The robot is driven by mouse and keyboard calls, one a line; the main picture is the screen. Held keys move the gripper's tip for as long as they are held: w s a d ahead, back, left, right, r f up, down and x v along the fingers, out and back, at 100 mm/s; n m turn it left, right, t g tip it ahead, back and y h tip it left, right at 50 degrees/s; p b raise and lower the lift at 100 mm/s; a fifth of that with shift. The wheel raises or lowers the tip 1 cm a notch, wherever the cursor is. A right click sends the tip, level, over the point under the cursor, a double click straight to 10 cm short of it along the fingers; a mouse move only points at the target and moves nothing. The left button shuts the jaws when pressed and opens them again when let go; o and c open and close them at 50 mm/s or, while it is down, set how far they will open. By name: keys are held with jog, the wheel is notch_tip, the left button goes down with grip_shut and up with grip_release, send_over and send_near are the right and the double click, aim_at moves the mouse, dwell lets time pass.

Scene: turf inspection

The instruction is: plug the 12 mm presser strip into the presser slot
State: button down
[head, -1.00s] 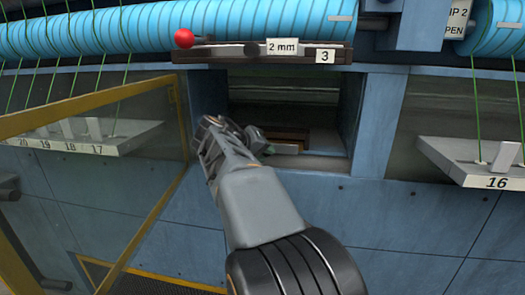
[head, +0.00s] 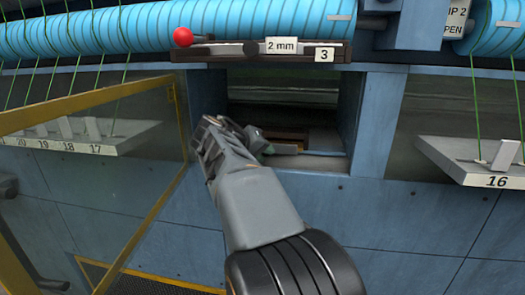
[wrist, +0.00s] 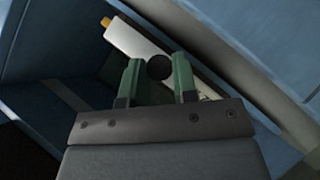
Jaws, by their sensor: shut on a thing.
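My gripper (head: 262,146) reaches into a recess in the blue wall. In the wrist view its two green fingers (wrist: 157,76) are shut on a dark round knob (wrist: 158,67). A pale strip with an orange tip (wrist: 132,40), which looks like the presser strip, runs diagonally just beyond the fingers; the knob appears to belong to it.
Above the recess (head: 352,110) a dark bar (head: 225,54) carries a red ball, a tag reading "2 mm" and a "3". A yellow-framed clear panel (head: 150,195) stands open at the left. A numbered ledge (head: 470,160) juts out at the right. The blue side walls are close to my gripper.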

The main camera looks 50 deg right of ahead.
jog(key=shift+w+d, duration=0.3)
jog(key=shift+d, duration=0.15)
dwell(0.4)
jog(key=shift+s+a, duration=0.15)
jog(key=shift+a, duration=0.05)
jog(key=shift+d, duration=0.2)
dwell(1.4)
jog(key=shift+a+b, duration=0.2)
jog(key=shift+b, duration=0.3)
dwell(0.6)
jog(key=shift+d, duration=0.2)
dwell(0.5)
jog(key=shift+a+b, duration=0.15)
jog(key=shift+b, duration=0.2)
jog(key=shift+r, duration=0.1)
dwell(0.7)
dwell(0.5)
